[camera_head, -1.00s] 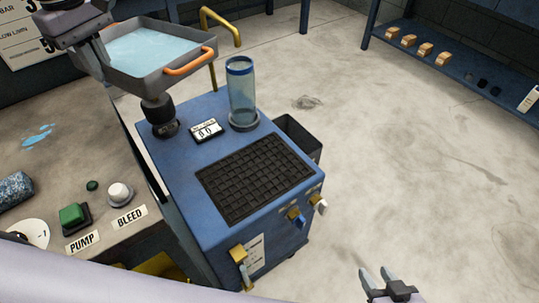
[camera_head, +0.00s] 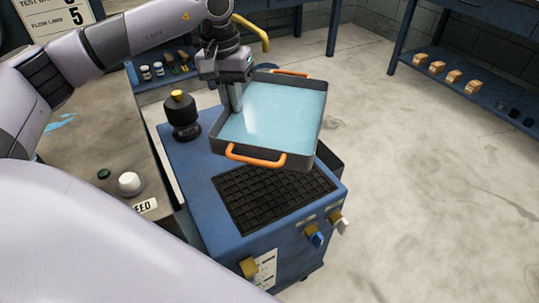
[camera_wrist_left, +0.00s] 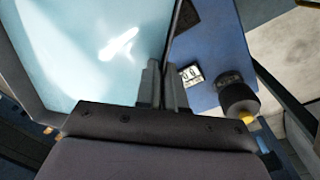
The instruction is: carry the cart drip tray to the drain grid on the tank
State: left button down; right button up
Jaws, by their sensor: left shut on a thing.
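The drip tray (camera_head: 312,118) is a grey rectangular pan with orange handles, holding pale blue liquid. My left gripper (camera_head: 235,100) is shut on the tray's left wall and holds it above the blue tank (camera_head: 185,160). In the left wrist view my left gripper (camera_wrist_left: 163,85) pinches the tray's wall, with the tray's liquid (camera_wrist_left: 80,50) on one side. The black drain grid (camera_head: 270,200) on the tank top lies just in front of and below the tray, partly covered by it. My right gripper is not in view.
A black knob with a yellow cap (camera_head: 181,115) stands on the tank's left rear; it also shows in the left wrist view (camera_wrist_left: 238,98). Taps (camera_head: 316,238) stick out from the tank's front. A bench with a white button (camera_head: 130,183) is at left. Open floor lies to the right.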

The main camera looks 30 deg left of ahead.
aim_at(242, 175)
pick_arm(q)
notch_tip(242, 175, down, 19)
jog(key=shift+f+b, duration=0.1)
jog(key=shift+b, duration=1.05)
jog(key=shift+f, duration=0.1)
jog(key=c, duration=1.4)
grip_release()
jog(key=shift+f, duration=0.15)
jog(key=shift+o, duration=0.8)
jog(key=shift+r, duration=0.25)
notch_tip(242, 175, up, 12)
jog(key=a+p, duration=0.1)
jog(key=shift+s, duration=0.2)
jog(key=shift+f, duration=0.15)
